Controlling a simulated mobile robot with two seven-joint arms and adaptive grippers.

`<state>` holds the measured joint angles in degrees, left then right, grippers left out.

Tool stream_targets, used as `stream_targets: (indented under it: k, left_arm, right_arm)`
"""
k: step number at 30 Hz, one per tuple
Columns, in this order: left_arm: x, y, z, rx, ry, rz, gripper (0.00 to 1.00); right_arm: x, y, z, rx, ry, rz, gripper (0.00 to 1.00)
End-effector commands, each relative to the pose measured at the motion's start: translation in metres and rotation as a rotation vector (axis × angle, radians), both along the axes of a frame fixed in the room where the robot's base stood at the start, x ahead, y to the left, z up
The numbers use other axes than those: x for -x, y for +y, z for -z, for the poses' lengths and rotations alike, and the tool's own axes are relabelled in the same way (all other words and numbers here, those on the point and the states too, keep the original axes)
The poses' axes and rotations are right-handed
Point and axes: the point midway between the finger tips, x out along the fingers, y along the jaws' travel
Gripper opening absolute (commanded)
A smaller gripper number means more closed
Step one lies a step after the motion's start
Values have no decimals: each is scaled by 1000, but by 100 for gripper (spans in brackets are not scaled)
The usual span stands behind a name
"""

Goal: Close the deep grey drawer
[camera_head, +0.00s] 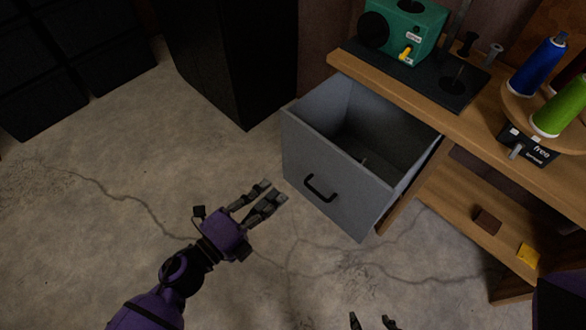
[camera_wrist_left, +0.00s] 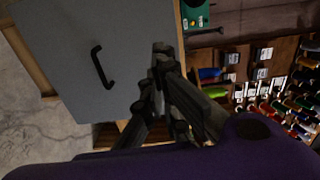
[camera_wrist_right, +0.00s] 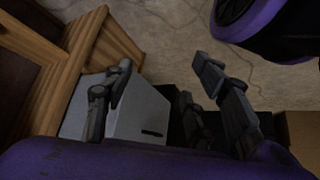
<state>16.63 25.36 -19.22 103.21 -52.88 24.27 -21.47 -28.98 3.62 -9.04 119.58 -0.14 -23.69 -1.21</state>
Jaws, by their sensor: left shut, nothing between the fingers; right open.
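The deep grey drawer (camera_head: 335,172) stands pulled far out from under the wooden bench in the head view, with its inside visible. Its black handle (camera_head: 320,188) is on the front panel. My left gripper (camera_head: 275,191) is shut and empty, in front of the panel and left of the handle, apart from it. In the left wrist view the grey front (camera_wrist_left: 95,55) and handle (camera_wrist_left: 102,67) show left of the left fingers (camera_wrist_left: 160,50). My right gripper (camera_head: 372,320) is open at the bottom edge of the head view. The drawer (camera_wrist_right: 135,110) also shows between its fingers in the right wrist view.
The bench top (camera_head: 460,120) holds a green box device (camera_head: 402,27) on a dark mat and blue (camera_head: 541,66) and green (camera_head: 562,108) thread spools. A lower shelf (camera_head: 455,195) holds small blocks. A black cabinet (camera_head: 230,60) stands behind left. The floor before the drawer is clear.

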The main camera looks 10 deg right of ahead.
Motion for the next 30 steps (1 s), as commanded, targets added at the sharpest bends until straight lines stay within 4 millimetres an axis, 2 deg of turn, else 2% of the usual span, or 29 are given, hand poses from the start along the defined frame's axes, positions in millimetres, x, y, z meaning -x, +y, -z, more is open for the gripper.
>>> stream_targets:
  k: [5,13,21,30]
  left_arm:
    - [-1,-12,-6,-15,-43,31,0]
    - [-32,-51,-7,-12,-40,29,0]
    - [-65,-94,-6,-12,-38,28,0]
    - [-81,-114,-5,-14,-36,26,0]
  right_arm:
    - [7,-3,-3,7,9,-2,52]
    - [15,-5,1,11,27,-6,52]
    - [13,-4,-1,7,22,-5,52]
    - [11,-3,-2,6,17,-5,52]
